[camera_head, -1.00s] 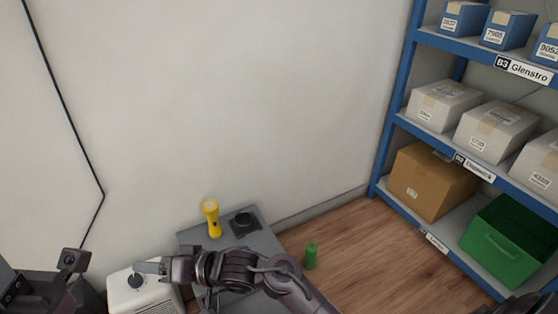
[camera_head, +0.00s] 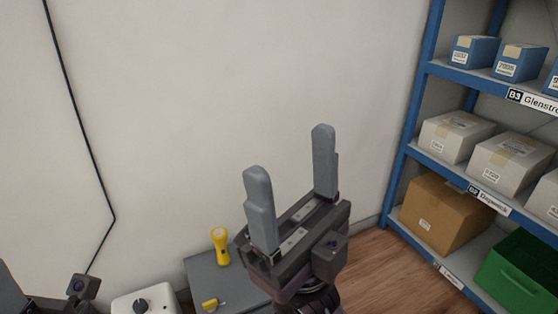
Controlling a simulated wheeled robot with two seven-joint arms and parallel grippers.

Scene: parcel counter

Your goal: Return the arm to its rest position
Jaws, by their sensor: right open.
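My right gripper (camera_head: 290,152) is raised in the middle of the head view. Its two grey fingers point up and stand wide apart, with nothing between them. Its dark body covers part of the grey table (camera_head: 203,271) below. At the lower left edge, dark parts of my left arm show; whether its jaws are open or shut cannot be made out.
A yellow flashlight (camera_head: 220,246) stands upright on the table, with a small yellow item (camera_head: 210,305) nearby. A white box with a dark knob (camera_head: 143,304) is at lower left. The blue shelf rack (camera_head: 412,135) at right holds boxes and a green crate (camera_head: 520,272).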

